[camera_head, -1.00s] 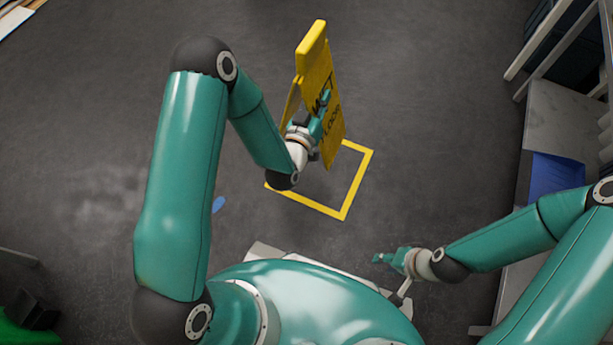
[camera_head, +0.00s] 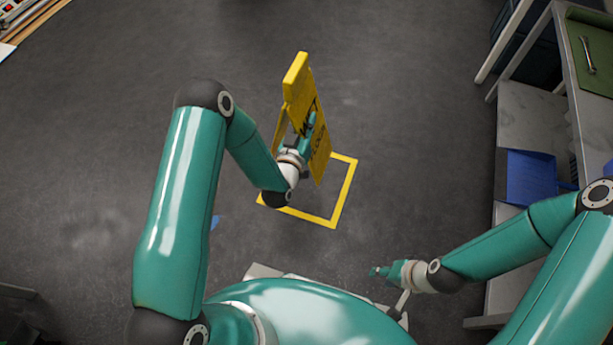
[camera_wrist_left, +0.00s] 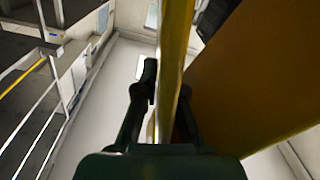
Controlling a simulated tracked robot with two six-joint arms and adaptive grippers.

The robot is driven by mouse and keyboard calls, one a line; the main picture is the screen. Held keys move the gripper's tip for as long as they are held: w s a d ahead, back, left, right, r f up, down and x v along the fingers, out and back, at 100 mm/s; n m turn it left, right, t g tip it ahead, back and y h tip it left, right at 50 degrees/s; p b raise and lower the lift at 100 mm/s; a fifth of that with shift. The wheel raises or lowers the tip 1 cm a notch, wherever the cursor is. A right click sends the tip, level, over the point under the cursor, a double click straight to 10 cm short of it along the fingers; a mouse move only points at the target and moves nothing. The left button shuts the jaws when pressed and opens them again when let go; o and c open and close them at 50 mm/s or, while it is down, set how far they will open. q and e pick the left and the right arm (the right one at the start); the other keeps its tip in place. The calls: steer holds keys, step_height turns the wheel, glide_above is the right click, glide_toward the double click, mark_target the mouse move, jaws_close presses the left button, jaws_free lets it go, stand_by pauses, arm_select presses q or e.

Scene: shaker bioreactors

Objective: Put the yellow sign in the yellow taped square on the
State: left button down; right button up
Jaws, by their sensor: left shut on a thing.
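The yellow wet-floor sign (camera_head: 300,95) is upright, with dark lettering on its right face. My left gripper (camera_head: 305,138) is shut on it at its lower middle. In the left wrist view the sign (camera_wrist_left: 245,75) fills the right half, and one edge runs between the fingers of my left gripper (camera_wrist_left: 160,105). The yellow taped square (camera_head: 345,190) lies on the floor. In the head view the sign's lower end overlaps its far left part; I cannot tell how high above the floor the sign is. My right gripper (camera_head: 378,271) is low at the right, away from the sign; its fingers are too small to read.
A grey bench (camera_head: 530,130) with a blue item (camera_head: 530,178) stands along the right side. A green mat (camera_head: 592,60) with a wrench lies at the upper right. The dark floor around the square is clear.

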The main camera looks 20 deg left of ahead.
arm_select(q)
steer(key=w+f+p, duration=0.1)
steer(key=p, duration=0.1)
steer(key=w+d+f+p, duration=0.1)
steer(key=f, duration=0.1)
steer(key=shift+w+d+p, duration=0.2)
steer(key=shift+w+p, duration=0.05)
steer(key=shift+p, duration=0.1)
arm_select(e)
step_height(320, 180, up, 5)
arm_select(q)
step_height(320, 180, down, 20)
steer(key=b, duration=0.7)
steer(key=shift+r+b, duration=0.15)
steer(key=shift+b, duration=0.25)
arm_select(e)
step_height(320, 180, down, 7)
steer(key=shift+f, duration=0.2)
arm_select(q)
steer(key=c, duration=1.7)
jaws_free()
steer(key=shift+f, duration=0.2)
steer(key=shift+c, duration=0.2)
steer(key=o, duration=0.5)
steer(key=shift+r, duration=0.1)
steer(key=shift+c, duration=0.2)
arm_select(e)
steer(key=shift+f, duration=0.1)
